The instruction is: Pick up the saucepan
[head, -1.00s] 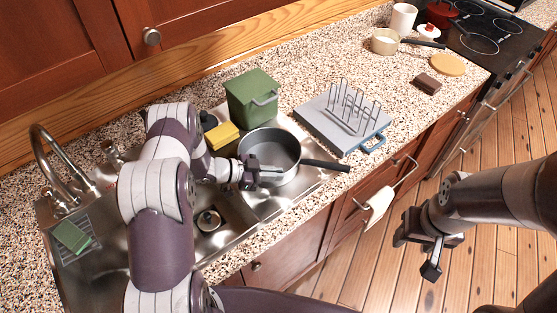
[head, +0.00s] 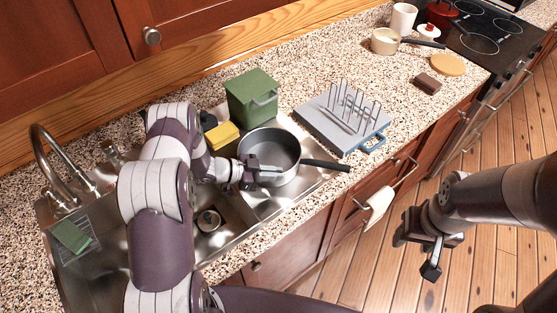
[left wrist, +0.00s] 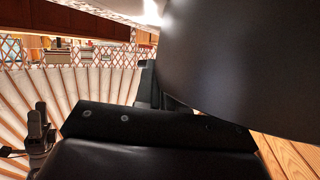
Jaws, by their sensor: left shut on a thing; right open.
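The grey saucepan (head: 272,150) sits at the right end of the sink, its dark handle pointing right over the counter's front edge. My left gripper (head: 262,175) is shut on the near left side of the saucepan's wall. In the left wrist view, the dark curved side of the saucepan (left wrist: 240,65) fills the upper right, close against the gripper. I cannot tell whether the pan's base touches the surface below. My right gripper (head: 430,255) is open and empty over the wooden floor, away from the counter.
A green bin (head: 252,97) and a yellow sponge (head: 222,135) stand behind the saucepan. A rack on a grey-blue board (head: 372,128) is to its right. The sink (head: 228,240) is on the left, with its faucet (head: 50,160). Further right are a cream pan (head: 385,41) and the stove (head: 485,40).

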